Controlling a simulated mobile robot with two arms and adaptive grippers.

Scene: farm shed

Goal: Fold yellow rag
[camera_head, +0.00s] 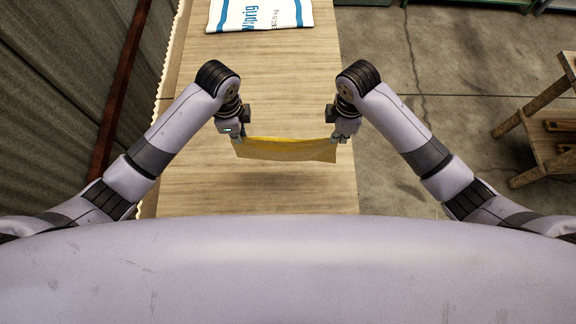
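The yellow rag (285,150) is stretched between my two grippers over the wooden table (240,190). Its upper edge runs nearly straight from one gripper to the other, with a slight sag. My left gripper (236,136) is at the rag's left upper corner and appears shut on it. My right gripper (340,135) is at the right upper corner and appears shut on it. The fingertips are small in this view. I cannot tell whether the rag's lower edge touches the table.
A white and blue packet (262,14) lies at the table's far end. A corrugated wall (50,90) runs along the left side. A wooden stool or rack (545,130) stands on the concrete floor (440,90) at right. The table between the packet and rag is clear.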

